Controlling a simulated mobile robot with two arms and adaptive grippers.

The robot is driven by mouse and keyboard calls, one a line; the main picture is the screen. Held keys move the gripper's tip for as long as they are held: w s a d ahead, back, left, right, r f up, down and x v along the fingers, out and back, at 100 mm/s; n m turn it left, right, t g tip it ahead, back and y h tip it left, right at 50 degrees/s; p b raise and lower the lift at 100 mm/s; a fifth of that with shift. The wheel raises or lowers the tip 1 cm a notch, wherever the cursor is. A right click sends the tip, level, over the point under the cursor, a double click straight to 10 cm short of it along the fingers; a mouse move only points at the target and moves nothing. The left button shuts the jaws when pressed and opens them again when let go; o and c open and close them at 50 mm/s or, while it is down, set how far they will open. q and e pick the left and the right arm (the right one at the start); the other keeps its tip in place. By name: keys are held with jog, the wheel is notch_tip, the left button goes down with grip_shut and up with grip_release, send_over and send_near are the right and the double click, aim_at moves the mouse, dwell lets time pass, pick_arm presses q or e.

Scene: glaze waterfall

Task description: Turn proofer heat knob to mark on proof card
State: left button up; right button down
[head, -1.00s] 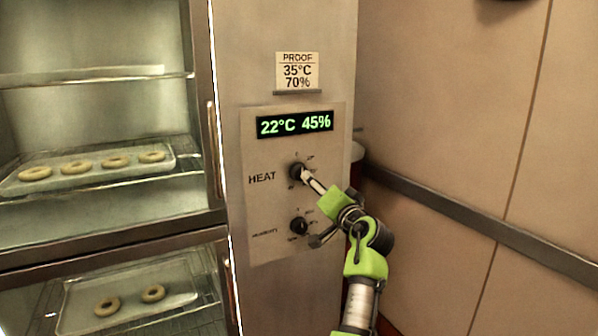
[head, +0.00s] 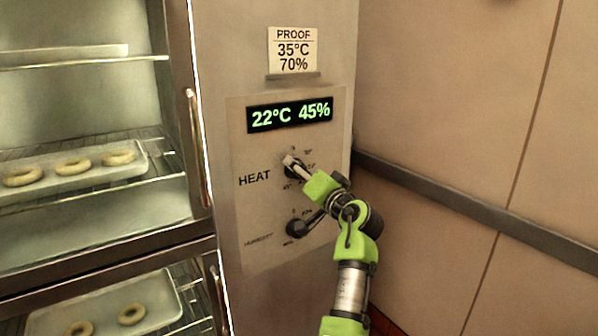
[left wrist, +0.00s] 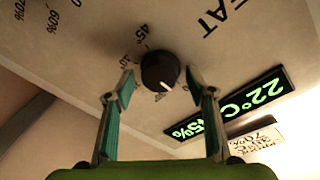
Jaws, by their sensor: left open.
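The heat knob (head: 290,172) is a dark round dial beside the word HEAT, partly hidden by my left gripper in the head view. In the left wrist view the knob (left wrist: 160,70) is clear, with a white pointer line toward the picture's bottom. My left gripper (left wrist: 160,92) is open, with one finger on each side below the knob; a gap shows, and it grips nothing. The proof card (head: 293,50) reads 35°C, 70%. The display (head: 290,113) reads 22°C 45%. Some dial numbers are unclear. My right gripper is not in view.
The humidity knob (head: 297,229) lies below the heat knob, close to my left gripper. A proofer door handle (head: 197,145) stands left of the panel. Trays of dough rings (head: 72,164) sit inside. A wall rail (head: 440,203) runs along the right.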

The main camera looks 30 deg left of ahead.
pick_arm(q)
jog(key=shift+d, duration=0.1)
jog(key=c, duration=1.1)
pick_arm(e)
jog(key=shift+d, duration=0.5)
pick_arm(q)
jog(key=shift+r, duration=0.1)
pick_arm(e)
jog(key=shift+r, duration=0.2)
pick_arm(q)
jog(key=shift+w+m+g+p, duration=0.1)
jog(key=shift+m+g+p, duration=0.45)
jog(key=shift+m+p, duration=1.95)
jog(key=shift+m+g+p, duration=0.5)
jog(key=shift+m+p, duration=1)
jog(key=shift+m, duration=1.95)
jog(key=shift+w+m+g+p, duration=0.1)
jog(key=shift+m+g+p, duration=0.45)
jog(key=shift+m+p, duration=1.95)
pick_arm(e)
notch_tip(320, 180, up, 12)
jog(key=b, duration=0.1)
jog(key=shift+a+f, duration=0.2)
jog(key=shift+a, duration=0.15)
pick_arm(q)
jog(key=shift+r+m, duration=0.1)
jog(key=shift+m, duration=0.55)
